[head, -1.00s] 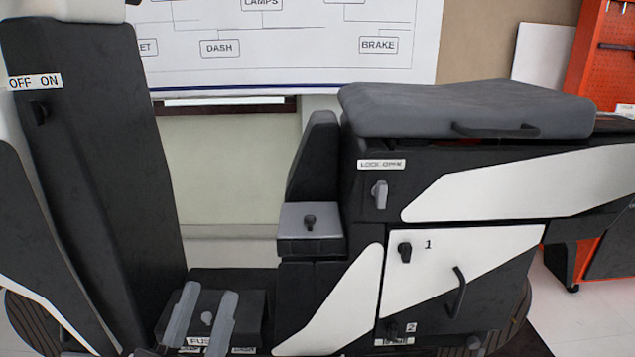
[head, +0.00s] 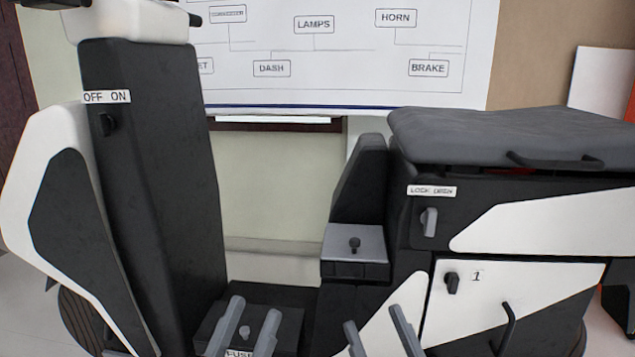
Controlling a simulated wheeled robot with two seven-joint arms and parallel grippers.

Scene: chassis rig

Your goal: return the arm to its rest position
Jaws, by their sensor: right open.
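My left gripper (head: 247,327) is at the bottom of the head view, left of centre, in front of the dark fuse box (head: 290,318). Its two grey fingers stand apart, and the box's small knob (head: 244,332) shows between them. I see nothing held. My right gripper (head: 378,332) is at the bottom edge, right of centre, in front of the chassis's white lower panel. Its grey fingers are spread and empty. The rest of both arms is out of view.
The tall dark column with the OFF ON switch (head: 108,125) stands left. The seat (head: 500,135), the LOCK OPEN latch (head: 429,222) and the white door marked 1 (head: 470,300) with a black handle (head: 508,325) are right. A gap lies between column and seat block.

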